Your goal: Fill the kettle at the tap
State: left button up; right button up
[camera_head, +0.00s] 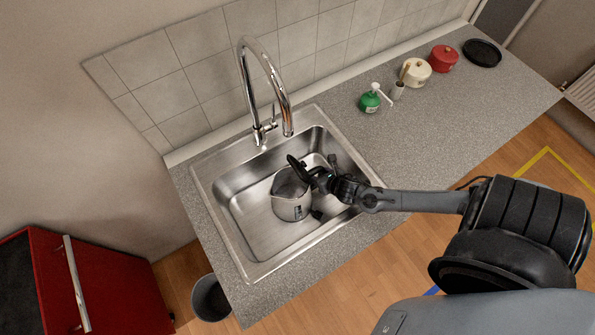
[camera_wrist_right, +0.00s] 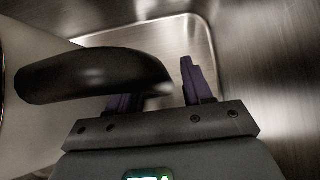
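The kettle (camera_head: 290,208) is pale metal with a black handle (camera_head: 298,167). It stands in the steel sink (camera_head: 245,232), below and in front of the chrome tap (camera_head: 267,75); its spout tip is to the left of the kettle. My right gripper (camera_head: 320,182) is at the kettle's right, close to the handle. In the right wrist view the handle (camera_wrist_right: 90,78) crosses in front of one purple finger, its end near the other. The fingers (camera_wrist_right: 160,90) stand apart with a gap between them. Whether they touch the handle cannot be told. My left gripper is out of view.
A green soap dispenser (camera_head: 370,102), a cream pot (camera_head: 416,72), a red pot (camera_head: 444,58) and a black plate (camera_head: 482,53) stand on the worktop (camera_head: 440,125) to the right. A tiled wall rises behind the sink. A bin (camera_head: 210,298) stands below the worktop's left end.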

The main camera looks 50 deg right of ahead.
grip_shut()
dwell(1.1)
jog(key=shift+w+r, duration=0.1)
jog(key=shift+r, duration=0.05)
